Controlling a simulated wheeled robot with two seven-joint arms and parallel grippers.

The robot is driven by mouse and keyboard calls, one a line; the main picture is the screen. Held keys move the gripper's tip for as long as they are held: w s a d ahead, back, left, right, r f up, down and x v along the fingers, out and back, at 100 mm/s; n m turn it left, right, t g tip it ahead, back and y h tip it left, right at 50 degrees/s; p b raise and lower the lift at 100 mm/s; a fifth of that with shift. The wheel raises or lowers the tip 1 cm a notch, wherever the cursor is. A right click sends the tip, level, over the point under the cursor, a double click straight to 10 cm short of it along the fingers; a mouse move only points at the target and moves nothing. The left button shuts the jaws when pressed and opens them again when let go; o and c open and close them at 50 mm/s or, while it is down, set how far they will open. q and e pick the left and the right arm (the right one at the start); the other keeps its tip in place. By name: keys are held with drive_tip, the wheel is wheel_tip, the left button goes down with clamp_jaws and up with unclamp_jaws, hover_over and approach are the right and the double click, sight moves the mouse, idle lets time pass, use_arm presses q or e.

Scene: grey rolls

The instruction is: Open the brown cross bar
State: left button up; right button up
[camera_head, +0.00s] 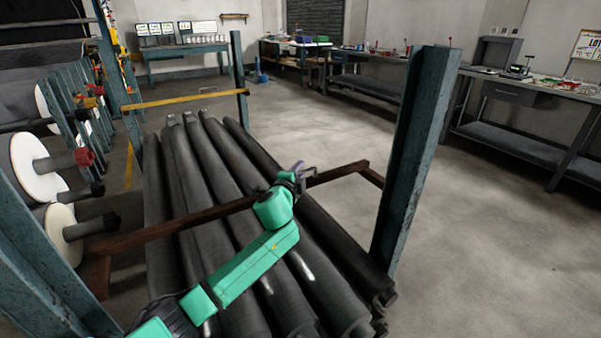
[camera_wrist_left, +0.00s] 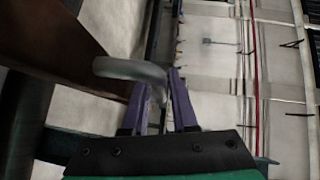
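The brown cross bar (camera_head: 216,212) runs across the front of the rack, over the long dark rolls. Its right end is near a green post (camera_head: 408,160), and its left end is by the left posts. My left gripper (camera_head: 298,170) is at the bar, right of its middle. In the left wrist view, the brown bar (camera_wrist_left: 72,45) fills the upper left and a curved grey handle (camera_wrist_left: 125,68) sticks out from it. The handle's bent end lies between the two purple fingers of my left gripper (camera_wrist_left: 160,88). Whether both fingers press on it cannot be told. My right gripper is not in view.
Long dark rolls (camera_head: 215,165) lie under the bar and my left arm. A yellow bar (camera_head: 185,98) crosses the rack's far end. White-flanged reels (camera_head: 38,165) stand at left. Workbenches (camera_head: 530,100) line the far and right walls. The floor right of the rack is clear.

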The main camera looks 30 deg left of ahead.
use_arm(q)
drive_tip(key=shift+x, duration=0.75)
clamp_jaws()
drive_tip(key=shift+f, duration=0.1)
idle(0.8)
